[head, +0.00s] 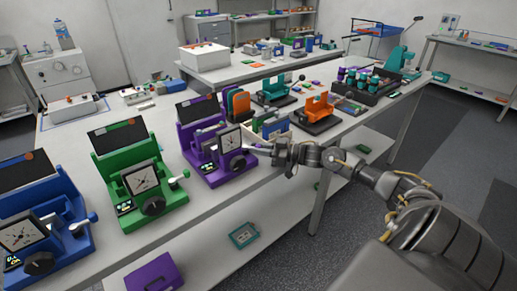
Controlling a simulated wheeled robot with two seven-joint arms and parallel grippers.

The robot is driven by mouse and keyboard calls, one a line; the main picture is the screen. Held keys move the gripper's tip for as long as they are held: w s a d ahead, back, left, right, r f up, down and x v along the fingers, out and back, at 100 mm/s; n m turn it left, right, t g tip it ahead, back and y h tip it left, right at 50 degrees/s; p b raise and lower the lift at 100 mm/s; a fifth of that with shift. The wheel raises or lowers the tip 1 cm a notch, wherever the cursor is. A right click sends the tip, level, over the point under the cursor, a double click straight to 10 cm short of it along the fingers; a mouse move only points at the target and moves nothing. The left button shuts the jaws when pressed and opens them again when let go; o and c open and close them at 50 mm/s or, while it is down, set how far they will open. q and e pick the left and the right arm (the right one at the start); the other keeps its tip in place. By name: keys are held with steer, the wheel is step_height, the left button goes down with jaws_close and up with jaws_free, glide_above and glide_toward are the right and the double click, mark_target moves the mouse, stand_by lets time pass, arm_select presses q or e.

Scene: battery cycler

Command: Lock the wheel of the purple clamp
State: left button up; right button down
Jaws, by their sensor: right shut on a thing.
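The purple clamp (190,137) stands on the long white bench, left of centre in the head view. It has a dark tilted panel, a square white dial (229,140) and a black round wheel (237,163) low on its front. My right gripper (261,149) is at the right side of this clamp, above the bench's front edge. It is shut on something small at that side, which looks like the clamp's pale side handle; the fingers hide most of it. The black wheel is just left of and below the fingertips. My left gripper is not in view.
A green machine (120,160) and a blue machine (45,208) of the same kind stand to the left. An orange fixture (317,107), a teal fixture (273,91) and a dark tray (368,95) of cylinders lie beyond my gripper. A lower shelf (205,245) holds a purple case.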

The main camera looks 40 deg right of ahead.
mark_target(247, 148)
steer(key=shift+s+a+r+p, duration=0.1)
steer(key=shift+r+p, duration=0.05)
steer(key=shift+p, duration=0.3)
steer(key=m+t+h+p, duration=0.1)
steer(key=h+p, duration=0.1)
steer(key=p, duration=0.1)
steer(key=a+m+t+h+p, duration=0.1)
steer(key=m+h+p, duration=0.1)
steer(key=p, duration=0.1)
steer(key=m+t+h+p, duration=0.1)
steer(key=h+p, duration=0.1)
steer(key=p, duration=0.1)
steer(key=shift+s+a+r+m+h, duration=0.2)
steer(key=shift+s+a+m+h, duration=0.1)
steer(key=shift+s+a+m, duration=0.1)
steer(key=shift+a+f+m+h+p, duration=0.2)
steer(key=shift+m+h+p, duration=0.45)
steer(key=shift+h, duration=0.45)
steer(key=shift+a+f+m+h+p, duration=0.1)
steer(key=shift+a+m+h+p, duration=0.2)
steer(key=shift+m+h+p, duration=0.55)
steer(key=shift+h, duration=0.35)
steer(key=c, duration=1.3)
jaws_free()
steer(key=shift+s+b, duration=0.1)
steer(key=shift+b, duration=0.2)
